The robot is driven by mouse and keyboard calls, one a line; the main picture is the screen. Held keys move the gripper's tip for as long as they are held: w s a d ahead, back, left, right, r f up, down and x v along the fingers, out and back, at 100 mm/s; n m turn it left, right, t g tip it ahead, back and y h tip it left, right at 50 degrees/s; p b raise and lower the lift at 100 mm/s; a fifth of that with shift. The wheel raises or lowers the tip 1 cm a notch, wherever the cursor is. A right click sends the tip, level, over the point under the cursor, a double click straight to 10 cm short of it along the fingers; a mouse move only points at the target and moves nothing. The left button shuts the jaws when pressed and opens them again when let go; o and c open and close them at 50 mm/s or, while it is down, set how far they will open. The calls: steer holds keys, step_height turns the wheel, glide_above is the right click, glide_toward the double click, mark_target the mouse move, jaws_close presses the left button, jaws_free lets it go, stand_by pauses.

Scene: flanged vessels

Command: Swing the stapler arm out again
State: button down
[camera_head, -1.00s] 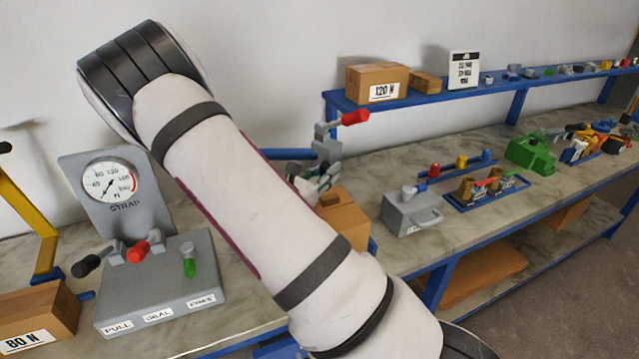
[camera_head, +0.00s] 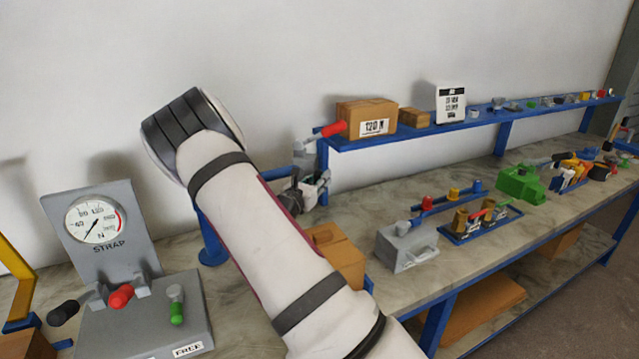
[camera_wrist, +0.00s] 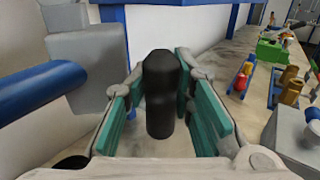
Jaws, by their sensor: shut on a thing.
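The stapler arm shows in the wrist view as a blue tube (camera_wrist: 35,92) with a grey block (camera_wrist: 88,65) at its end. In the head view I see its grey head (camera_head: 304,158) with a red handle (camera_head: 333,128), just left of the shelf end. My gripper (camera_head: 318,188) is below the grey head. In the wrist view its teal pads are on both sides of an upright black grip (camera_wrist: 160,100), and it is shut on that grip.
A cardboard box (camera_head: 338,255) stands close below my gripper. The blue shelf (camera_head: 420,132) with a 120 N box (camera_head: 366,117) is just right of the stapler head. A strap gauge stand (camera_head: 100,240) is at left. A grey box with a handle (camera_head: 407,247) stands to the right.

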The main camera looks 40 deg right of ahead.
steer(key=shift+w+a, duration=0.3)
steer(key=shift+w, duration=0.05)
steer(key=c, duration=1.4)
jaws_free()
steer(key=shift+a, duration=0.1)
steer(key=shift+s, duration=0.1)
steer(key=v, duration=1.1)
steer(key=shift+s+a, duration=0.2)
steer(key=shift+a, duration=0.15)
